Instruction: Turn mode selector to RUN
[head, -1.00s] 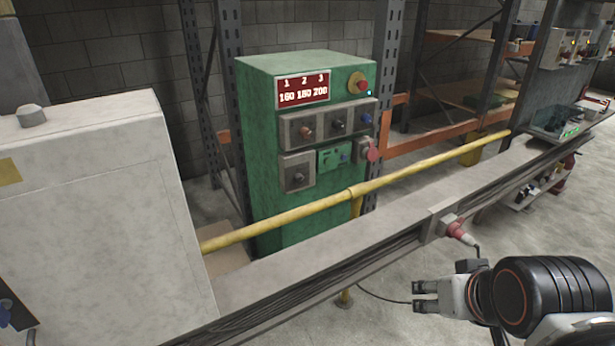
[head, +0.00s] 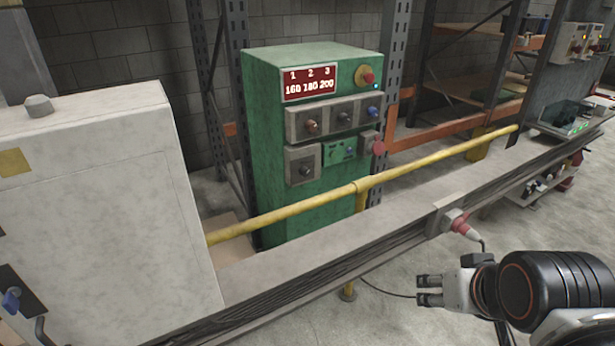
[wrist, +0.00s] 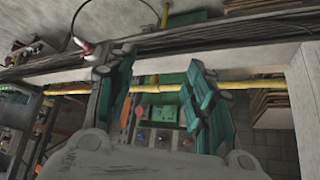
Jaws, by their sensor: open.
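The green control cabinet (head: 275,185) stands behind the yellow rail in the head view. Its front carries a red display reading 160 180 200, a red push button on yellow (head: 367,76), and several knobs on grey plates. A lone knob (head: 304,170) sits on the lower left plate; I cannot read any label or tell which knob is the mode selector. My gripper (head: 428,290) is at the lower right, open and empty, well apart from the cabinet. In the wrist view the cabinet (wrist: 167,112) shows upside down between the spread fingers (wrist: 155,95).
A yellow rail (head: 290,212) and a grey cable trough (head: 330,245) run between me and the cabinet. A red plug (head: 462,227) juts from the trough. A pale enclosure (head: 95,210) fills the left. Orange shelving (head: 450,125) stands behind.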

